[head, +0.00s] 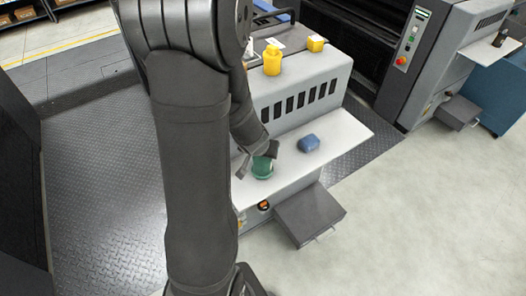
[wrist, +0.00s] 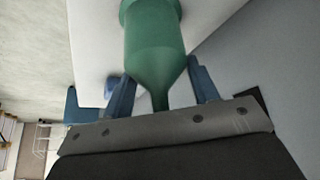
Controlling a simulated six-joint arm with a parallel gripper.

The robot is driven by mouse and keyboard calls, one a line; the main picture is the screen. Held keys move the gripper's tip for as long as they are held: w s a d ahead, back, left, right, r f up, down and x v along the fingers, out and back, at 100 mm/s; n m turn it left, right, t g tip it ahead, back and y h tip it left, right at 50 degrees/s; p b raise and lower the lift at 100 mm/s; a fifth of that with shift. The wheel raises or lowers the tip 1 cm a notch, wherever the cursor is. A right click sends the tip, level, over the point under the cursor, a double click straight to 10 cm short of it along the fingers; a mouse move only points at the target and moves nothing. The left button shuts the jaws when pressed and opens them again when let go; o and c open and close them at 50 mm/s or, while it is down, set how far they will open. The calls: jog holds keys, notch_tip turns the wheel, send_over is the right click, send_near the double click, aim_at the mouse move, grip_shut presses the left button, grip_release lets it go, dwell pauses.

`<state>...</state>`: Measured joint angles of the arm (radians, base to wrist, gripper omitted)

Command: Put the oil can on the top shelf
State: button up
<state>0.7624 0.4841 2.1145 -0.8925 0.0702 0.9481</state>
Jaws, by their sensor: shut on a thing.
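The green oil can (head: 263,168) is at the white ledge (head: 335,140) on the front of the grey machine, partly hidden by my gripper (head: 257,161). My gripper is shut on the oil can. In the wrist view the can (wrist: 154,45) shows a round body and a cone narrowing toward the palm, with the blue fingers of my gripper (wrist: 162,80) on either side of the narrow part. I cannot tell whether the can touches the ledge. The machine's grey top (head: 315,62) lies above and behind the ledge.
A yellow bottle (head: 272,60) and a yellow box (head: 316,44) stand on the machine top. A dark grey step (head: 309,213) juts out below the ledge. The ledge's right end is clear.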

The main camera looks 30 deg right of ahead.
jog(key=o, duration=1.6)
jog(key=shift+o, duration=0.2)
jog(key=shift+r, duration=0.1)
jog(key=shift+s+a+r, duration=0.1)
jog(key=shift+s+r, duration=0.05)
jog(key=shift+r, duration=0.35)
jog(key=v, duration=1.1)
jog(key=shift+f, duration=0.15)
jog(key=shift+x, duration=5.9)
jog(key=shift+a, duration=0.1)
